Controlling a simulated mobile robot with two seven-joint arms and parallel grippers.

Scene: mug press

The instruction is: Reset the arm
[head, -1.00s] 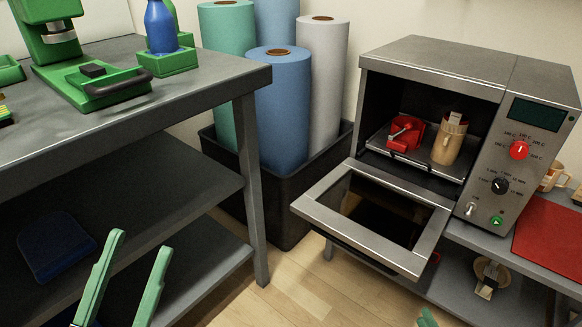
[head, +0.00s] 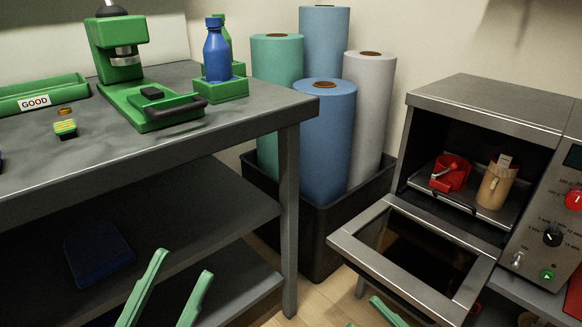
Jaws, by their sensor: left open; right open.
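My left gripper (head: 172,290) is low at the left in the head view, in front of the grey shelf table. Its two green fingers are apart with nothing between them. My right gripper (head: 378,314) shows only as green fingertips at the bottom edge, below the open oven door; the rest of it is cut off. I see nothing held in it.
The oven (head: 490,97) has its door (head: 350,250) lowered open, with a red object (head: 452,176) and a tan mug (head: 494,188) inside. A green press (head: 126,85) stands on the grey table (head: 250,112). Rolls (head: 322,140) stand in a black bin (head: 318,240).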

